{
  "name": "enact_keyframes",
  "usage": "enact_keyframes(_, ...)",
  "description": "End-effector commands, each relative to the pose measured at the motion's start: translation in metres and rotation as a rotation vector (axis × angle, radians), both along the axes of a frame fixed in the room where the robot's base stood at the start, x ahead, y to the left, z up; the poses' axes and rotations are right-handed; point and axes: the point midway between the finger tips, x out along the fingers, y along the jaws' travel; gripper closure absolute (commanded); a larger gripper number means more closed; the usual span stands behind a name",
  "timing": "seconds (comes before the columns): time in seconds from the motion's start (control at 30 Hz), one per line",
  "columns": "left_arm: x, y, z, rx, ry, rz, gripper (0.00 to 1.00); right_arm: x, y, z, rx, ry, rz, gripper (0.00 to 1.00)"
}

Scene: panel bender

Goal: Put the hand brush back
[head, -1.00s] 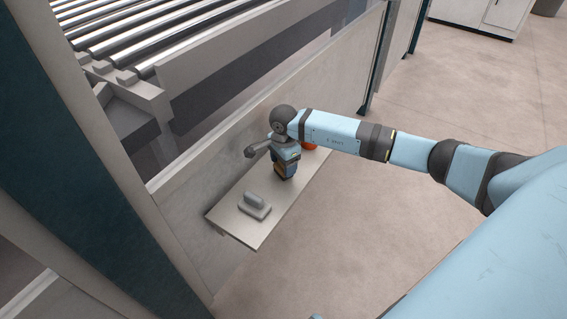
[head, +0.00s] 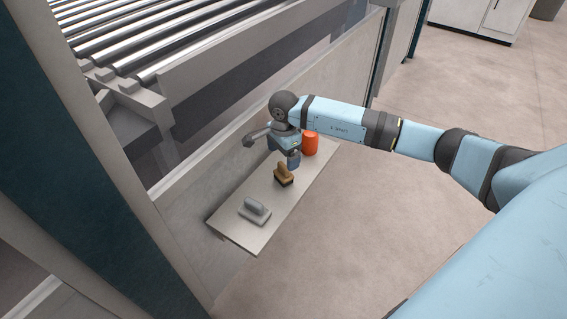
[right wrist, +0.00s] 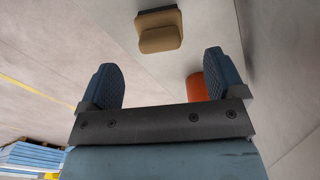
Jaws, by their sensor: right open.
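The hand brush (head: 283,174), with a tan wooden handle and dark bristles, rests on the light shelf (head: 265,231), bristle side down. My right gripper (head: 293,161) is open and empty, just above and behind the brush, apart from it. In the right wrist view the brush (right wrist: 159,32) lies beyond the gap between the two spread fingers (right wrist: 160,82). My left gripper is not in view.
An orange-red cylinder (head: 310,143) stands on the shelf behind the brush, close to my right gripper. A grey block with a handle (head: 255,210) sits at the shelf's near end. The machine's side panel (head: 205,180) borders the shelf on the left.

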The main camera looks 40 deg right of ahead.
Motion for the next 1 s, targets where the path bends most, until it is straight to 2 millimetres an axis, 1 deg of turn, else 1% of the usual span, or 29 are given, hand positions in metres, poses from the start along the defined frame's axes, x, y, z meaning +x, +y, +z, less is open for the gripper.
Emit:
enact_keyframes(0.03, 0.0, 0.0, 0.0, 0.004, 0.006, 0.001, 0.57, 0.0, -0.001, 0.014, -0.002, -0.002, 0.002, 0.11)
enact_keyframes(0.2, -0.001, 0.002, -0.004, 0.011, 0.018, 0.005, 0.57, 0.0, 0.0, 0.042, -0.002, 0.0, 0.001, 0.11)
enact_keyframes(0.3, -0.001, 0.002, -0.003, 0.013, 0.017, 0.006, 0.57, 0.0, -0.001, 0.051, -0.001, 0.0, 0.001, 0.11)
enact_keyframes(0.37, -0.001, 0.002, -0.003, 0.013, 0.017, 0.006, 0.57, -0.001, 0.002, 0.053, 0.007, 0.002, 0.001, 0.11)
enact_keyframes(0.43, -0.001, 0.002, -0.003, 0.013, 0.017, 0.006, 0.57, -0.006, 0.015, 0.049, 0.051, 0.006, 0.001, 0.11)
enact_keyframes(0.47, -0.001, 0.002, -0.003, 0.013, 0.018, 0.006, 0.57, -0.009, 0.025, 0.045, 0.089, 0.009, -0.002, 0.11)
enact_keyframes(0.57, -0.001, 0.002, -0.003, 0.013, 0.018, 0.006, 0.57, -0.032, 0.082, 0.027, 0.308, 0.038, -0.032, 0.11)
enact_keyframes(0.6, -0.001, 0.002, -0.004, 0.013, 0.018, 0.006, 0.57, -0.045, 0.114, 0.021, 0.438, 0.062, -0.064, 0.11)
enact_keyframes(0.63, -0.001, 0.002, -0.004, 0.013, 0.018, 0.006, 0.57, -0.058, 0.141, 0.019, 0.553, 0.087, -0.098, 0.11)
enact_keyframes(0.67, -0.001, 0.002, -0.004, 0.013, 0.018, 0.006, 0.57, -0.07, 0.168, 0.02, 0.674, 0.119, -0.146, 0.11)
enact_keyframes(0.7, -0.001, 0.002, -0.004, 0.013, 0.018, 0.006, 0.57, -0.087, 0.2, 0.025, 0.837, 0.169, -0.221, 0.11)
enact_keyframes(0.77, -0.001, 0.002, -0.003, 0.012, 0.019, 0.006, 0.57, -0.107, 0.24, 0.039, 1.068, 0.261, -0.359, 0.11)
enact_keyframes(0.8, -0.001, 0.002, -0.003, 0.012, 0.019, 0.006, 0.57, -0.118, 0.259, 0.052, 1.214, 0.331, -0.466, 0.11)
enact_keyframes(0.87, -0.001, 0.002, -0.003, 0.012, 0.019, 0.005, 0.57, -0.13, 0.279, 0.071, 1.418, 0.451, -0.649, 0.11)
enact_keyframes(0.9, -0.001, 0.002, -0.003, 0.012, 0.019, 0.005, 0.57, -0.135, 0.286, 0.084, 1.542, 0.541, -0.784, 0.11)
enact_keyframes(0.97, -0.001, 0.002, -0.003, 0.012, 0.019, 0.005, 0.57, -0.139, 0.288, 0.097, 1.707, 0.686, -1.007, 0.11)
enact_keyframes(1.0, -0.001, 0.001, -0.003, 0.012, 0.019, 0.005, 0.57, -0.14, 0.284, 0.103, 1.802, 0.791, -1.167, 0.11)
